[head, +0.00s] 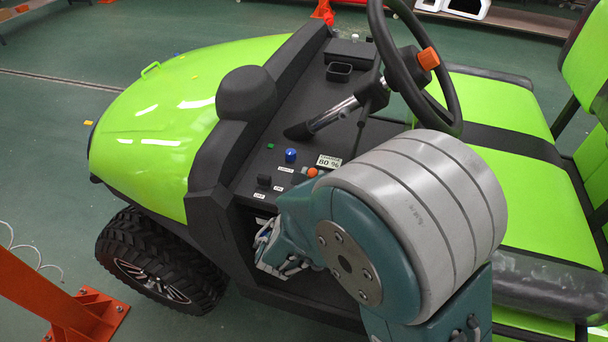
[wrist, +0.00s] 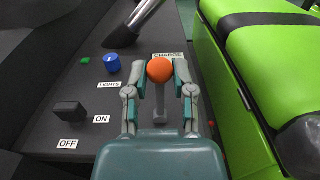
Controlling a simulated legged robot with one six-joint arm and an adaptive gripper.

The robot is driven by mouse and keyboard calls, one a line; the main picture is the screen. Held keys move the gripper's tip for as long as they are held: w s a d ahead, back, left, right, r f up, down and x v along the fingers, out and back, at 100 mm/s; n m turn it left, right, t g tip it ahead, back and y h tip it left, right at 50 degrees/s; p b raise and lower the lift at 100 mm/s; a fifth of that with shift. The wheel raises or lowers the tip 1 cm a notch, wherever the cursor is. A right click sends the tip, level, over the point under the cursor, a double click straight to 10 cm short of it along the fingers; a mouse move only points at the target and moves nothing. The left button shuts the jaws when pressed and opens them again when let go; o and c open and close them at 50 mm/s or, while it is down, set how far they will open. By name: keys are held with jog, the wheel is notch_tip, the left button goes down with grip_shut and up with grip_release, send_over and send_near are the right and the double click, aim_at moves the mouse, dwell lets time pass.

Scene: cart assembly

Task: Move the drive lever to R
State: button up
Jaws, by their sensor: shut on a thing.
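The drive lever has an orange ball knob (wrist: 160,69) on a thin grey stem (wrist: 159,105), in the middle of the wrist view. My gripper (wrist: 160,78) is shut on the knob, with one grey finger at its left and one at its right. In the head view the orange knob (head: 312,172) shows just past my arm, below the charge display. My fingers are mostly hidden there behind my arm. No R mark can be read in either view.
A blue knob (wrist: 112,63), a green button (wrist: 85,59) and a black on/off switch (wrist: 70,110) sit left of the lever on the dark dashboard. The charge display (head: 329,161) is beyond it. The steering wheel (head: 447,100) stands above; the green seat (wrist: 265,60) is at the right.

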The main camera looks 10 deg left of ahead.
jog(key=shift+d, duration=0.3)
jog(key=shift+s+d+f, duration=0.1)
jog(key=shift+d+f, duration=0.05)
jog(key=shift+d, duration=0.35)
jog(key=shift+d+f, duration=0.15)
jog(key=shift+d, duration=0.45)
jog(key=shift+d+f, duration=0.1)
jog(key=shift+d, duration=0.1)
jog(key=o, duration=0.9)
